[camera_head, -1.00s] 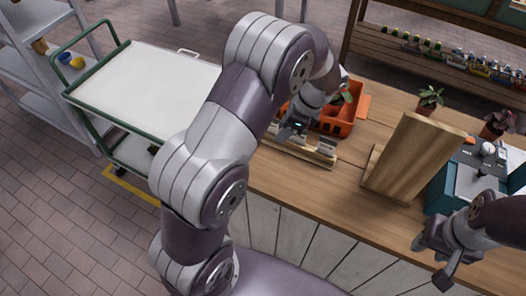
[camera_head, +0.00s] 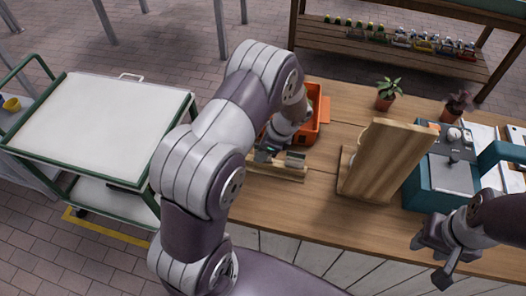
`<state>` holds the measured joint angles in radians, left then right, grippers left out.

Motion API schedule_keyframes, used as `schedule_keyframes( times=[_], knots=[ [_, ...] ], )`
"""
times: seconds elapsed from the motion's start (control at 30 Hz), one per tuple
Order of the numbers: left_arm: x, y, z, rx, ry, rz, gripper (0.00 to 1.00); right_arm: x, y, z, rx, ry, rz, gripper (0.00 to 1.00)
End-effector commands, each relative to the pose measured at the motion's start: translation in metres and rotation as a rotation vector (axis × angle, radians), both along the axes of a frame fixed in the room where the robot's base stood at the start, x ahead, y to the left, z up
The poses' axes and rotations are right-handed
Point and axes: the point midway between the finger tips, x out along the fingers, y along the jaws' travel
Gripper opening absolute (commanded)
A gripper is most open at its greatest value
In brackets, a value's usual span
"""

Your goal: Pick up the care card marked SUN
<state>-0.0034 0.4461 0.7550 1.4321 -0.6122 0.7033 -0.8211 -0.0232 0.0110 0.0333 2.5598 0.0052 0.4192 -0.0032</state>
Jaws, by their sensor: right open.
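A low wooden card rack (camera_head: 285,174) stands on the wooden counter, with a small pale card (camera_head: 295,159) in it. Any print on the card is too small to read, so I cannot tell which is marked SUN. My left gripper (camera_head: 264,155) is low at the left part of the rack and hides what is there. Its fingers are too small and covered to tell whether they are open or hold a card. My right gripper (camera_head: 434,264) is open and empty at the lower right, in front of the counter, away from the rack.
An orange crate (camera_head: 313,115) stands behind the rack. An upright wooden board (camera_head: 380,160) is to the right, with a teal-and-grey machine (camera_head: 445,180) beyond it. Potted plants (camera_head: 387,95) stand at the back. A white-topped trolley (camera_head: 100,120) is at the left.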

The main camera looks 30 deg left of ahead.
Motion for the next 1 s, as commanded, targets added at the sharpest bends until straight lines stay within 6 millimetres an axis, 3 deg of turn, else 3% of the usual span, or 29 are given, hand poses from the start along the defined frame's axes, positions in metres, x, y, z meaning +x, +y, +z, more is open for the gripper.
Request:
schedule_keyframes(
  times=[0.07,0.17,0.2,0.67,0.9,1.0],
  knots=[
    [0.0,0.0,0.0,0.0,0.0,0.0,0.36,0.0,0.0,0.0,0.0,0.0,0.0,0.43],
    [0.0,0.0,0.0,0.0,0.0,0.0,0.04,0.0,0.0,0.0,0.0,0.0,0.0,0.43],
    [0.0,0.0,0.0,0.0,0.0,0.0,0.0,0.0,0.0,0.0,0.0,0.0,0.0,0.43],
    [0.0,0.0,0.004,0.0,-0.001,0.001,0.0,0.0,0.0,-0.002,0.0,0.0,0.0,0.43],
    [0.001,0.0,0.04,0.0,-0.006,0.001,0.0,0.0,0.0,-0.013,0.0,0.0,0.0,0.43],
    [0.015,0.019,0.051,0.0,-0.006,0.005,0.0,0.0,0.0,-0.019,0.0,0.0,0.0,0.43]
  ],
)
